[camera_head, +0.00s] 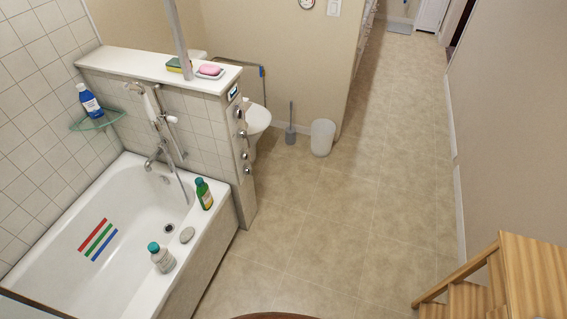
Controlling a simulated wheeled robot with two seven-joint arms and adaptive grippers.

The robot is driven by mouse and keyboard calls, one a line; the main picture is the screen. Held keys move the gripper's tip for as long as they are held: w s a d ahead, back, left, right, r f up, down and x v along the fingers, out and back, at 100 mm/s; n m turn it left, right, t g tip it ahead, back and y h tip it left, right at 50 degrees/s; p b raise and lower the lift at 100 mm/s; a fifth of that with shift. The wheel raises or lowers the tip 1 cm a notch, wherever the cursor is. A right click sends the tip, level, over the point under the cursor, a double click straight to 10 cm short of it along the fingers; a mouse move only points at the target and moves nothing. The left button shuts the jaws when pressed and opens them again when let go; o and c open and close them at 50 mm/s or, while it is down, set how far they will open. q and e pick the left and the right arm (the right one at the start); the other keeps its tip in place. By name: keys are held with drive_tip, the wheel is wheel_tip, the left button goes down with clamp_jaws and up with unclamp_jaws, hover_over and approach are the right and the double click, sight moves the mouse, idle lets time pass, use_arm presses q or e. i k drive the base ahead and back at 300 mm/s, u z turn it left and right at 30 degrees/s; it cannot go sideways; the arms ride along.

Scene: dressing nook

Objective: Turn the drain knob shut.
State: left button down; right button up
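A white bathtub (133,172) stands at the left against a tiled wall. Its drain (168,228) is a small dark round spot on the tub floor. A faucet (155,158) with a hose is on the low tiled partition above the tub. Several small metal knobs or fittings (246,155) sit in a column on the partition's end face. I cannot tell which part is the drain knob or how it is turned. Neither of my grippers shows in this view.
The tiled floor (330,230) is clear. A white bin (322,137) is further back; wooden steps (530,275) are at right.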

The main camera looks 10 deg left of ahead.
sight(247, 171)
drive_tip(key=u, duration=0.15)
drive_tip(key=i, duration=1.1)
drive_tip(key=u, duration=0.7)
